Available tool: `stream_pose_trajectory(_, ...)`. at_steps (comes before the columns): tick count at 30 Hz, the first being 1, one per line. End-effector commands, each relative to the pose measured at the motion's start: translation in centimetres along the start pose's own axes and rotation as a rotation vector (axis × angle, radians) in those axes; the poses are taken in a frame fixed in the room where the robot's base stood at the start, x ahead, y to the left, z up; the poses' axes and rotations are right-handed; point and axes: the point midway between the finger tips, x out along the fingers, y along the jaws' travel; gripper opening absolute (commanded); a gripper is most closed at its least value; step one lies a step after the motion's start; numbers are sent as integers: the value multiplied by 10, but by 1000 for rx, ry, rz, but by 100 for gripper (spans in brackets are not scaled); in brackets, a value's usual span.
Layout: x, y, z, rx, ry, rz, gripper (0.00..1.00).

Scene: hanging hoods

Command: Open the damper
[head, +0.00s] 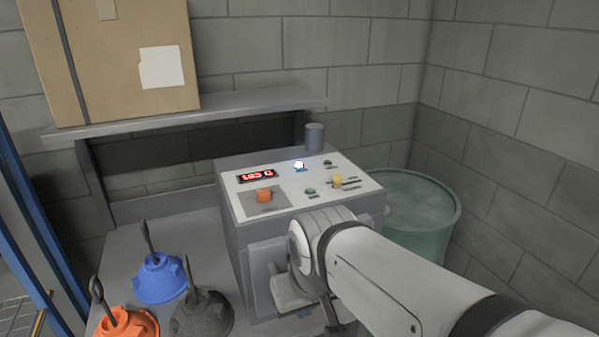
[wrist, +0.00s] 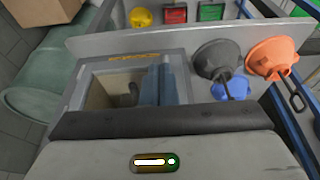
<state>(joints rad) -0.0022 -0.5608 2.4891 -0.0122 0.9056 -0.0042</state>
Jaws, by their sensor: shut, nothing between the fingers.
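A grey machine (head: 240,245) stands on the bench. Its sloped white panel (head: 285,210) carries a yellow slider knob (head: 337,181) near the left end of a dark slot; I cannot tell whether this is the damper control. My gripper (head: 329,311) is low at the machine's front, mostly hidden behind my wrist. It is shut with nothing in it. In the wrist view a framed opening (wrist: 98,88) with a tan inside lies beyond my gripper's grey body. A dark piece and a bluish piece show in it. I cannot tell whether my fingers touch anything.
The panel also has an orange knob (head: 264,196), a red display (head: 257,176) and a lit lamp (head: 299,164). Blue (head: 159,279), orange (head: 126,324) and dark grey (head: 203,316) hooded pieces stand left. A green barrel (head: 420,205) is right; a carton (head: 115,60) sits on a shelf.

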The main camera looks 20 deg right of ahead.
Motion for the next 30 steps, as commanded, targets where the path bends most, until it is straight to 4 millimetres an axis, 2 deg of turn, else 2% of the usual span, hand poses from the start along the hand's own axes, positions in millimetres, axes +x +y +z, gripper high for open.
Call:
stream_pose_trajectory(2,-7,8,-21,-16,18,26,0)
stream_pose_trajectory(5,-22,27,-65,-56,55,87,0)
stream_pose_trajectory(9,-49,54,-140,-129,116,198,0)
stream_pose_trajectory(12,-65,73,-185,-171,151,273,0)
stream_pose_trajectory(15,-78,87,-216,-199,175,329,0)
stream_pose_trajectory(18,-85,94,-232,-214,188,362,0)
stream_pose_trajectory(20,-88,96,-236,-218,192,371,0)
stream_pose_trajectory(30,-87,96,-237,-220,193,372,0)
